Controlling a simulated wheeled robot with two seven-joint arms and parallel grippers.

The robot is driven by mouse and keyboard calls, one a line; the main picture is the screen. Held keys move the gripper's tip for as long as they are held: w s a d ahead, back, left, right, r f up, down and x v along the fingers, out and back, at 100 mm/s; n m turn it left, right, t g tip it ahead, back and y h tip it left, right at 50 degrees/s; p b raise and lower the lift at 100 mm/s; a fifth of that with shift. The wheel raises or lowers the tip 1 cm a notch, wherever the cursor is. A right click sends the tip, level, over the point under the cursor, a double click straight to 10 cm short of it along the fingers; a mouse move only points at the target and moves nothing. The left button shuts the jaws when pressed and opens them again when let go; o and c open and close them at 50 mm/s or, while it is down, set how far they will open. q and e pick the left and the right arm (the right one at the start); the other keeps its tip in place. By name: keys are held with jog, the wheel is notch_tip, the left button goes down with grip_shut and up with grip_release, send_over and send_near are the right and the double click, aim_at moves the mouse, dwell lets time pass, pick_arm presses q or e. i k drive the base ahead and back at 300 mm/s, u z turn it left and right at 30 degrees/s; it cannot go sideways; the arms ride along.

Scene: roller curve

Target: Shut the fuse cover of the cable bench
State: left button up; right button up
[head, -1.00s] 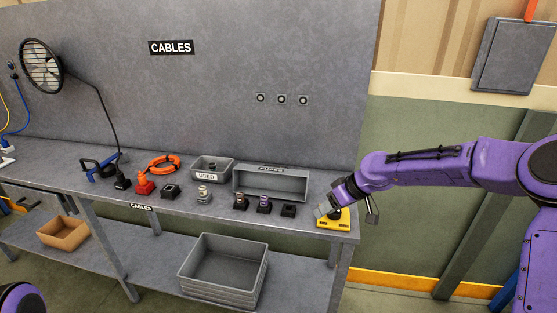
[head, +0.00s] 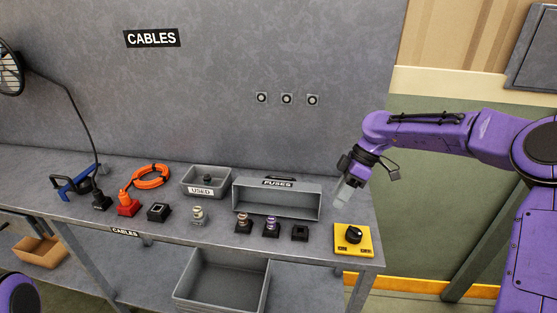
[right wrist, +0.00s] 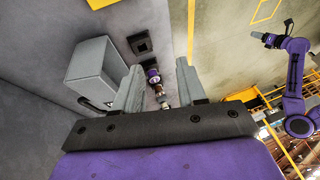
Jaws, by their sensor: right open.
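The fuse cover is the grey housing labelled FUSES (head: 240,196) on the bench's right half. Its front looks open toward me, with a dark handle on its top edge; I cannot tell which part swings. In the right wrist view the grey box (right wrist: 96,66) lies left of my fingers. My right gripper (head: 342,194) is open and empty, just right of the housing and above the bench. In the right wrist view its two fingers (right wrist: 158,85) stand apart, with small fuse holders beyond them. My left gripper is outside the view.
A yellow plate (head: 365,248) with a black knob (head: 353,235) sits at the bench's right corner. Several small black fuse holders (head: 300,233) stand before the housing. The USED tray (head: 187,175) and orange cable (head: 150,175) are left. A grey crate (head: 222,300) sits below.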

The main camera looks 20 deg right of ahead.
aim_at(278, 194)
jog(key=i, duration=0.9)
jog(key=u, duration=0.05)
